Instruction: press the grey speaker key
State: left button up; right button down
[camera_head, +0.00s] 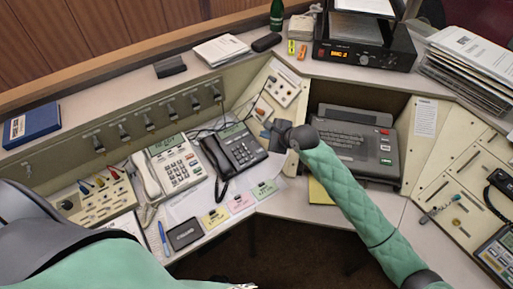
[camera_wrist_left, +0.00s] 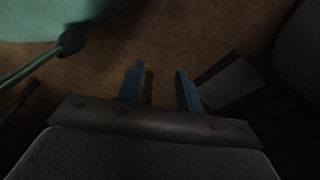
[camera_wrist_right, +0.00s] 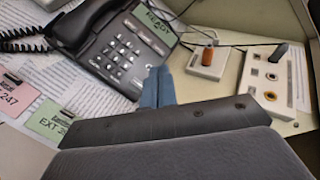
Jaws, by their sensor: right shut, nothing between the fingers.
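A dark desk phone (camera_head: 236,147) with its handset on its left side stands on the desk, left of my right gripper (camera_head: 267,131). The phone (camera_wrist_right: 118,50) fills the upper left of the right wrist view, with a lit green display and rows of keys. I cannot make out which key is the grey speaker key; the fingers hide part of the phone's edge. My right gripper (camera_wrist_right: 158,86) is shut and empty, its blue fingertips at the phone's right edge; contact cannot be told. My left gripper (camera_wrist_left: 159,88) is open and empty over a brown floor.
A cream phone (camera_head: 175,165) stands left of the dark one. A white box with an orange knob (camera_wrist_right: 208,60) and a switch panel (camera_wrist_right: 272,82) lie right of the fingers. Coloured cards (camera_head: 240,202) lie in front. A dark keyboard machine (camera_head: 350,145) sits in a recess to the right.

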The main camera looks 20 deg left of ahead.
aim_at(260, 151)
jog(key=shift+f, duration=0.1)
